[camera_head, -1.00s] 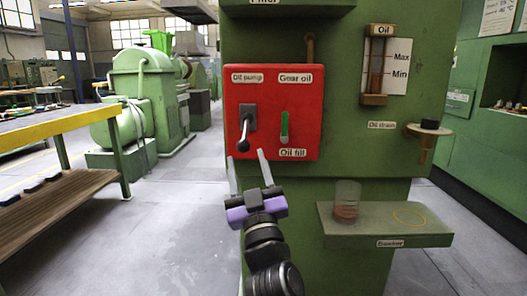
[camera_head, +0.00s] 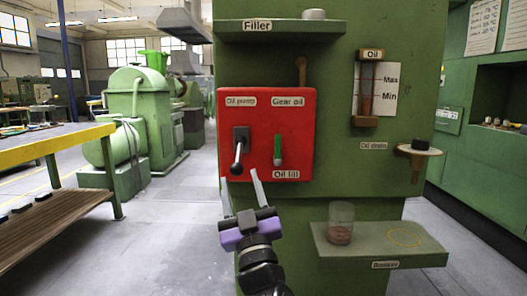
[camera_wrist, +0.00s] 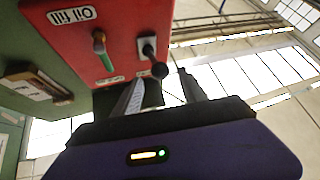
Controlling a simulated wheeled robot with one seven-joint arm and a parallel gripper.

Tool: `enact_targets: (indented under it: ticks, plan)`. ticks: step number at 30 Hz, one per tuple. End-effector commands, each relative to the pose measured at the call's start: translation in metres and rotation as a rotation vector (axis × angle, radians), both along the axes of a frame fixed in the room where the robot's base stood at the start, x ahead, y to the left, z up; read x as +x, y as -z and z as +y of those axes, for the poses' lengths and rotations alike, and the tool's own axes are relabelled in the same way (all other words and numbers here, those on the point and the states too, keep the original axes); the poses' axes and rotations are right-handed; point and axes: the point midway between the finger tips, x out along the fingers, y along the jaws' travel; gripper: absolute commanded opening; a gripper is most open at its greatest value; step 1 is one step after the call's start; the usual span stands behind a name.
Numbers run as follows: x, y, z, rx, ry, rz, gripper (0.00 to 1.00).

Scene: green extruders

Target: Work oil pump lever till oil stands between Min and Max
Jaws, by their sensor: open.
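The oil pump lever (camera_head: 238,155) is on the red panel (camera_head: 258,112), its dark-ended handle hanging down and tilted outward. My gripper (camera_head: 240,174) is open and empty just below and in front of the lever's end. In the wrist view, the lever knob (camera_wrist: 159,70) appears between my spread fingers (camera_wrist: 160,85); I cannot tell whether it is within their reach. The oil gauge (camera_head: 367,90) has a glass tube beside Max (camera_head: 391,79) and Min (camera_head: 390,96) marks. It looks brownish, but the exact oil level is unclear.
A shelf (camera_head: 400,252) below holds a glass beaker (camera_head: 341,224) with brown contents. The Oil drain (camera_head: 418,150) juts out at right. A workbench (camera_head: 60,146) stands at left, with open floor between.

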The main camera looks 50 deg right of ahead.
Motion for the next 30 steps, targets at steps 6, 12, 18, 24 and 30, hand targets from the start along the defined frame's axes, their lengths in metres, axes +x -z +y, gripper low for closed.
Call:
enact_targets:
  ticks: [6,12,18,24,30]
  plan:
    - [0.005,-0.043,0.007,0.000,-0.013,0.040,0.50]
    - [0.015,-0.060,0.016,0.006,-0.017,0.118,0.50]
    - [0.023,-0.069,0.025,0.038,-0.014,0.207,0.50]
    - [0.026,-0.071,0.033,0.093,0.001,0.302,0.50]
    - [0.021,-0.067,0.040,0.160,0.035,0.394,0.50]
